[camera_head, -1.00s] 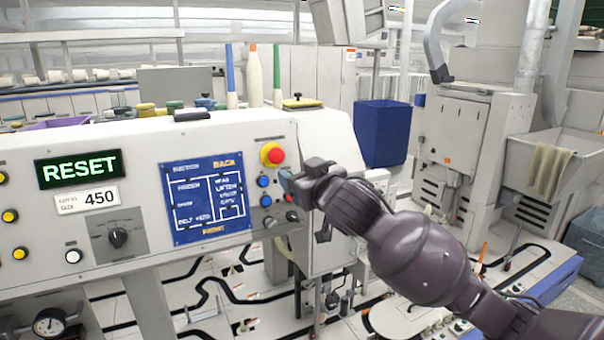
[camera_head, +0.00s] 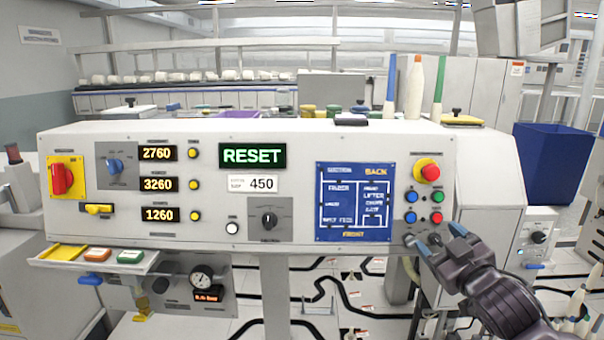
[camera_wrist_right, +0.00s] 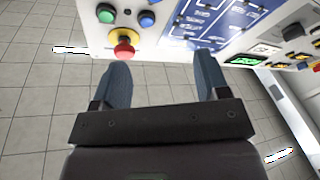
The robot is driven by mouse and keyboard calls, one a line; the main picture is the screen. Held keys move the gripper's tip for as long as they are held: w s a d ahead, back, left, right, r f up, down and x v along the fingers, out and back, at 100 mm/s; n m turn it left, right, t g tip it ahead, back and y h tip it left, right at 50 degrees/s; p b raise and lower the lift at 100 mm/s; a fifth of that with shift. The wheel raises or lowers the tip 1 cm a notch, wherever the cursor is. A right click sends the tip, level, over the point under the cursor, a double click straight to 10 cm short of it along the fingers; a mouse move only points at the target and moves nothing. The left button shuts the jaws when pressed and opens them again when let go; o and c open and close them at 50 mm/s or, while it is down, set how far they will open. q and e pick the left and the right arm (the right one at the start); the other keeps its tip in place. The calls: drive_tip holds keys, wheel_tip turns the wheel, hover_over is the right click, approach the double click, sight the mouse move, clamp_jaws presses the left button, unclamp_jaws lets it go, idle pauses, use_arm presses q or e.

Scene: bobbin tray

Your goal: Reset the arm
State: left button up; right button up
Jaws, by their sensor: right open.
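My right gripper (camera_head: 436,246) is open and empty, with blue-grey fingertips. In the head view it sits low in front of the right end of the control panel (camera_head: 130,150), below the coloured buttons. In the right wrist view its two fingers (camera_wrist_right: 160,85) are apart with nothing between them, and the red emergency knob (camera_wrist_right: 124,48) on its yellow base shows just ahead of the left finger. In the head view that red knob (camera_head: 430,173) is above the gripper. The green display (camera_head: 252,156) reads RESET. My left gripper is not in view.
A blue bin (camera_head: 558,160) stands at the right behind the panel. Several cones and bobbins stand on top of the machine. A small tray (camera_head: 95,260) juts out at the panel's lower left. Tiled floor (camera_wrist_right: 35,110) shows in the wrist view.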

drive_tip(key=s+f+m+g+h, duration=0.1)
drive_tip(key=s+f, duration=0.4)
drive_tip(key=f, duration=0.8)
drive_tip(key=s+d+f+m+g+h, duration=0.1)
drive_tip(key=s+f+m+g, duration=0.4)
drive_tip(key=s+f, duration=1.7)
drive_tip(key=shift+s+f+m+g+h, duration=0.15)
drive_tip(key=shift+f+m+g+h, duration=0.2)
drive_tip(key=shift+h, duration=0.55)
idle(0.3)
idle(0.9)
